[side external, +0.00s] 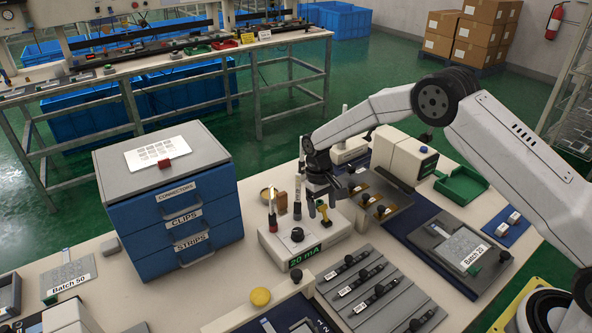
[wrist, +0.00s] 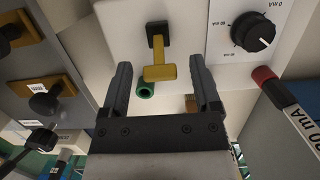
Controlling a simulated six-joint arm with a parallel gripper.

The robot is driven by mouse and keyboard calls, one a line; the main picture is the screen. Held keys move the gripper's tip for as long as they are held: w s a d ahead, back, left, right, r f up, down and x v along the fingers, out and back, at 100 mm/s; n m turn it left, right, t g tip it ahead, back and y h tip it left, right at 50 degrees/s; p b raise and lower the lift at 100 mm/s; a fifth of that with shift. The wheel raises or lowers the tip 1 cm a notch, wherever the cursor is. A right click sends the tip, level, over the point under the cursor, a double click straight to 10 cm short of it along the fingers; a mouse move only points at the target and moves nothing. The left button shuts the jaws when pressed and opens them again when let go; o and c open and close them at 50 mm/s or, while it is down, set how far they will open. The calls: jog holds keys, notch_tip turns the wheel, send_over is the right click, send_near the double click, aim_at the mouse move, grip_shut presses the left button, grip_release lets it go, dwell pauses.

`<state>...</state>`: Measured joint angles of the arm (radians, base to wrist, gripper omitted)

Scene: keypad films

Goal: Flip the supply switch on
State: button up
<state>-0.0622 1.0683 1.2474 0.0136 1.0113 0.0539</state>
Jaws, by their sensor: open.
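The supply (side external: 278,246) is a pale box on the bench with a green "20 mA" label. Its switch is a yellow T-shaped lever (wrist: 160,72) on a dark base, standing out of the casing; it also shows in the side view (side external: 325,222). I cannot tell whether it is on or off. My gripper (wrist: 161,68) is open, its two dark fingers on either side of the lever with visible gaps. In the side view my gripper (side external: 321,207) hangs just above the switch, and contact is not visible.
A black dial (wrist: 252,33) sits beside the switch. A red-capped probe (wrist: 264,76) and a green socket (wrist: 146,90) are close to my fingers. Brass-plated clamps (side external: 372,203) stand right of the supply. A blue drawer cabinet (side external: 187,222) stands left.

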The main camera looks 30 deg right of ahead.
notch_tip(320, 180, up, 8)
jog(key=w, duration=0.1)
jog(key=shift+w+f, duration=0.25)
jog(key=shift+s, duration=0.1)
dwell(0.4)
jog(key=s+d+r+t, duration=0.1)
jog(key=s+r+t, duration=0.1)
jog(key=s, duration=1.1)
jog(key=s+d+r+t, duration=0.2)
jog(key=s+r, duration=0.1)
jog(key=s, duration=1)
jog(key=shift+d+r+t, duration=0.25)
jog(key=shift+r+t, duration=0.05)
jog(key=shift+t, duration=0.1)
